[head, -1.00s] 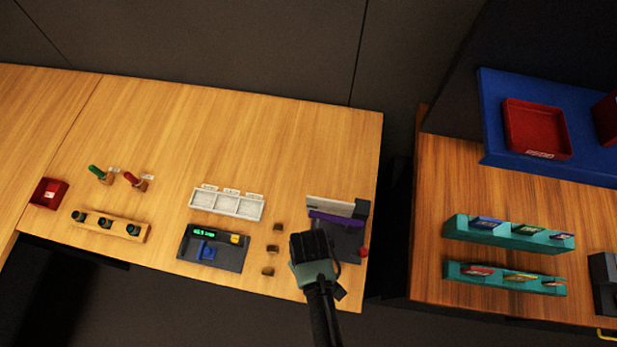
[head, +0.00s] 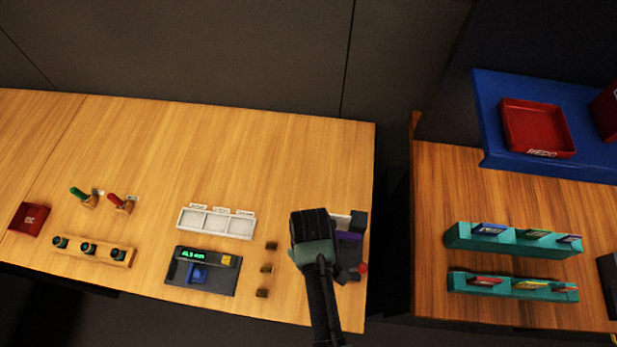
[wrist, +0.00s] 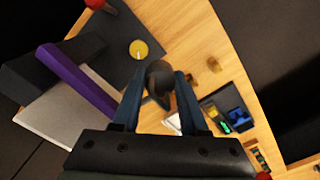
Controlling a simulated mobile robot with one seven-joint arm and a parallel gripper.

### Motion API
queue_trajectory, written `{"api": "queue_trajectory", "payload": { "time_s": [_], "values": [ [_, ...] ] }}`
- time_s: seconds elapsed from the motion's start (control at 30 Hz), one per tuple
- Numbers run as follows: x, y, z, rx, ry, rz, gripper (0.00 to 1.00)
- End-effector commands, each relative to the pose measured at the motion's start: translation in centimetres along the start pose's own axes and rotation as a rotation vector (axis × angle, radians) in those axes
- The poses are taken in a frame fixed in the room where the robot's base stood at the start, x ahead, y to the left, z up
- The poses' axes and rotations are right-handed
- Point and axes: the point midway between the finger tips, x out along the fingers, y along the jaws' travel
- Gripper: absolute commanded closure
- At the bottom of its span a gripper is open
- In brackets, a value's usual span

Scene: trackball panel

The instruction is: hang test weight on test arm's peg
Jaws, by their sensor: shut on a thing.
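My gripper (wrist: 158,88) is shut on a dark, rounded test weight (wrist: 160,76), held between the fingertips in the wrist view. In the head view my gripper (head: 312,235) covers the left part of the test stand, and the weight is hidden. A purple bar (wrist: 76,82), apparently the test arm, lies left of the fingers in the wrist view, apart from the weight. Its right end shows in the head view (head: 348,237). I cannot make out the peg. A dark base plate (wrist: 118,42) carries a yellow disc (wrist: 139,49), just beyond the weight.
A dark block (head: 359,220) and red knob (head: 362,267) belong to the stand. Several small brown blocks (head: 266,268) stand left of my gripper. Farther left are a white three-part tray (head: 216,222) and a scale-like device (head: 203,271). The rear tabletop is clear.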

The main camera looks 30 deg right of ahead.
Motion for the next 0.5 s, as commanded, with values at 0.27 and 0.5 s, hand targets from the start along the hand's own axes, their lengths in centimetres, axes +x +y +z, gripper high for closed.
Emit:
{"api": "queue_trajectory", "payload": {
  "time_s": [0.27, 0.5],
  "values": [
    [0.3, 1.2, -1.3, 0.000, 0.002, 0.001, 1.00],
    [0.6, 2.1, -2.2, 0.000, 0.001, -0.001, 1.00]
  ]
}}
